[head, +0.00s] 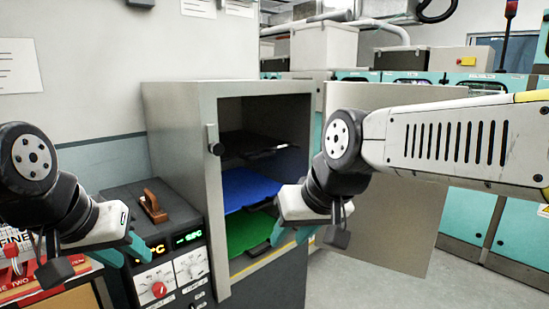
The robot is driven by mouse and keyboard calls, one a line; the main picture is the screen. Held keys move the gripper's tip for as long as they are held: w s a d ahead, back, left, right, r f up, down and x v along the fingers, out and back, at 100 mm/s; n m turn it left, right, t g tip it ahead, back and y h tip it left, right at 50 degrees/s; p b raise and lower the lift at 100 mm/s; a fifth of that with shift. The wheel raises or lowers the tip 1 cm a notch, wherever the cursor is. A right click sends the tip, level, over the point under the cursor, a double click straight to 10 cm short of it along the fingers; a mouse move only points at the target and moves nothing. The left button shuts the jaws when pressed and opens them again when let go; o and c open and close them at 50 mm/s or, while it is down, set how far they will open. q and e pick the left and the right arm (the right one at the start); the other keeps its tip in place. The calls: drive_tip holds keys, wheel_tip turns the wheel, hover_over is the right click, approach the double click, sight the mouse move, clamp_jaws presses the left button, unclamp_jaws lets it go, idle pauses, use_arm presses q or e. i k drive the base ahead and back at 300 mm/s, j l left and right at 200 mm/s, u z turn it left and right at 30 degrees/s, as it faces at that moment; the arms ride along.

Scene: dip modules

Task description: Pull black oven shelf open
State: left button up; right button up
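The black shelf (258,143) is the top one inside the grey oven (185,150). A dark handle-like part shows at its front edge. A blue shelf (245,189) lies below it and a green shelf (248,232) lies lowest. My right gripper (287,236) is in front of the oven's right side, by the blue and green shelves and lower than the black shelf. Its teal fingers are partly hidden, so their gap is unclear. My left gripper (124,252) is left of the oven near the control box, with its teal fingers apart and nothing between them.
The oven door (390,225) stands open to the right, behind my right arm. A control box (165,235) with green and orange displays and knobs stands left of the oven. Teal cabinets (473,220) line the back right. Bare floor shows at lower right.

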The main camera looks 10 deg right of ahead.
sight(239, 143)
drive_tip(key=z, duration=0.25)
drive_tip(key=i+l, duration=0.2)
drive_tip(key=i, duration=0.25)
drive_tip(key=i+l, duration=0.2)
drive_tip(key=i, duration=0.3)
